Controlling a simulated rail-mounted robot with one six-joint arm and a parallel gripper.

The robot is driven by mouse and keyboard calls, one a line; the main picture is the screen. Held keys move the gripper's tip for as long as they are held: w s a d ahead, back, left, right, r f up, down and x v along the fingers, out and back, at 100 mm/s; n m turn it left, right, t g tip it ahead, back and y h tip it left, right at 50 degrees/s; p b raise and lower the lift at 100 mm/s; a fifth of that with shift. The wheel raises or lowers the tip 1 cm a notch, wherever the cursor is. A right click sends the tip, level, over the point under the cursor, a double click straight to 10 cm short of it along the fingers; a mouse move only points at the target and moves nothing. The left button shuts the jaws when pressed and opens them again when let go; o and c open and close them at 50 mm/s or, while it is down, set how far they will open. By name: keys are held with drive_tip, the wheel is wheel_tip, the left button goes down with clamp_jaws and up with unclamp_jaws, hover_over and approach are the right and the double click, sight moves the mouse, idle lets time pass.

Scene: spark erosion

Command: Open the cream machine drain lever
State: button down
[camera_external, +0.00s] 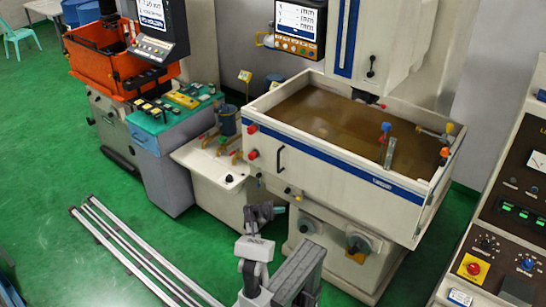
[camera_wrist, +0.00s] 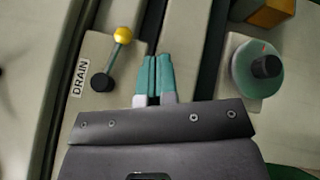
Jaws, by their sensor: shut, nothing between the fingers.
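The drain lever (camera_wrist: 112,57) shows in the wrist view as a thin rod with a yellow ball knob at its upper right end and a black pivot at its lower left end. It is mounted on a cream plate beside a label reading DRAIN (camera_wrist: 80,77). My gripper (camera_wrist: 156,60) is shut and empty, its teal fingertips together just right of the lever, apart from it in the picture. The depth gap cannot be told. In the external view my gripper (camera_external: 270,210) is low at the front of the cream machine (camera_external: 330,168).
A round green dial with a black knob (camera_wrist: 258,68) sits right of my fingers, with an orange-yellow box (camera_wrist: 270,12) above it. The machine's open tank (camera_external: 320,105) holds brown fluid. Metal rails (camera_external: 130,250) lie on the green floor at left. A control cabinet (camera_external: 510,200) stands at right.

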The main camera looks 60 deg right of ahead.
drive_tip(key=v, duration=0.4)
drive_tip(key=shift+w+a, duration=0.2)
drive_tip(key=shift+w, duration=0.05)
wheel_tip(320, 180, down, 7)
drive_tip(key=t+y, duration=0.1)
drive_tip(key=t, duration=0.4)
drive_tip(key=w+a+f+n+t+y, duration=0.2)
drive_tip(key=w+a+f+t+y, duration=0.1)
drive_tip(key=w+a+f+t, duration=0.55)
drive_tip(key=w+a+f+n+t+y, duration=0.1)
drive_tip(key=w+a+n+y, duration=0.15)
drive_tip(key=a, duration=0.95)
drive_tip(key=w+a+f+n+t+y, duration=0.1)
drive_tip(key=w+a+f+y, duration=0.15)
drive_tip(key=a, duration=0.85)
drive_tip(key=w+a+f+n+t+y, duration=0.15)
drive_tip(key=w+a, duration=0.25)
drive_tip(key=a, duration=0.8)
wheel_tip(320, 180, up, 26)
drive_tip(key=p, duration=2.5)
drive_tip(key=shift+d+r+n, duration=0.2)
drive_tip(key=shift+d+n, duration=0.05)
drive_tip(key=shift+n, duration=0.05)
